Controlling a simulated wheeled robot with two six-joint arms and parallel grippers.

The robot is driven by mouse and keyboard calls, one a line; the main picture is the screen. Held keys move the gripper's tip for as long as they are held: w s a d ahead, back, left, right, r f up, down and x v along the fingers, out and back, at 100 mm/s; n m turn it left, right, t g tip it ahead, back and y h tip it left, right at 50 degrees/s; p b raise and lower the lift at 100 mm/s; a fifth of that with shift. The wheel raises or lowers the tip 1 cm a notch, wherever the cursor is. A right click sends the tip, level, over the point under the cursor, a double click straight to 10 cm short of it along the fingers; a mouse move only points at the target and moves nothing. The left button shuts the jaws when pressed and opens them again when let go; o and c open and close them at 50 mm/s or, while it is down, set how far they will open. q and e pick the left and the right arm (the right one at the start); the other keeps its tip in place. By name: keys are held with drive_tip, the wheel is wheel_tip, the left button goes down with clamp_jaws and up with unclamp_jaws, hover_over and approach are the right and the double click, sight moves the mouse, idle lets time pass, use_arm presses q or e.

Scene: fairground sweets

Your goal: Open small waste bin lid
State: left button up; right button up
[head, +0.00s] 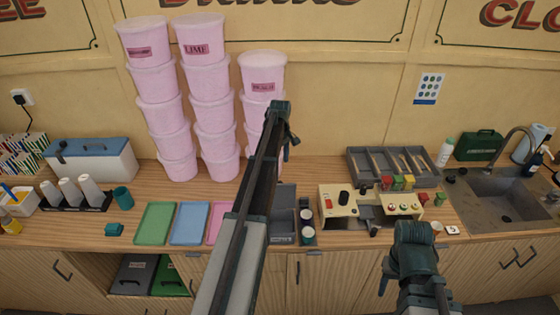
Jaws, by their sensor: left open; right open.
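Two lidded bins stand low in an open cupboard bay at the lower left: one with a dark grey lid (133,272) and one with a green lid (167,277). Both lids look closed; I cannot tell which is the small waste bin. A grey box (284,222) on the counter is partly hidden behind my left arm. My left gripper (287,147) is open at the end of the raised arm, in front of the wall and well above the bins. My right gripper (412,285) is open at the lower right, in front of the counter. Both are apart from the bins.
Stacked pink tubs (163,115) stand at the back. Green (155,222), blue (190,222) and pink trays lie near the front edge. A cream machine (340,201), a grey cutlery tray (361,166) and a sink (500,192) are to the right.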

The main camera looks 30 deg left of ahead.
use_arm(q)
wheel_tip(320, 180, up, 2)
drive_tip(key=shift+r+p, duration=0.25)
drive_tip(key=shift+p, duration=0.45)
use_arm(e)
wheel_tip(320, 180, up, 2)
drive_tip(key=shift+r, duration=0.2)
use_arm(q)
drive_tip(key=shift+f, duration=0.1)
drive_tip(key=s+d+f+m+b, duration=0.3)
drive_tip(key=s+d+f+b, duration=0.1)
drive_tip(key=d, duration=0.4)
drive_tip(key=s+d+f+m+b, duration=0.3)
drive_tip(key=d+f+b, duration=0.1)
drive_tip(key=d, duration=0.3)
drive_tip(key=s+d+f+m+b, duration=0.2)
drive_tip(key=s+d+f+b, duration=0.25)
drive_tip(key=d, duration=0.35)
drive_tip(key=s+d+f+m+b, duration=0.5)
drive_tip(key=s+d+b, duration=0.1)
drive_tip(key=s, duration=0.3)
drive_tip(key=s+d+f+m+y+b, duration=0.1)
drive_tip(key=s+d+f+m+b, duration=0.4)
drive_tip(key=s+d, duration=0.4)
drive_tip(key=shift+f+m+b, duration=0.4)
drive_tip(key=shift+f+m, duration=0.1)
drive_tip(key=shift+f, duration=0.25)
use_arm(e)
wheel_tip(320, 180, down, 24)
drive_tip(key=shift+f, duration=0.15)
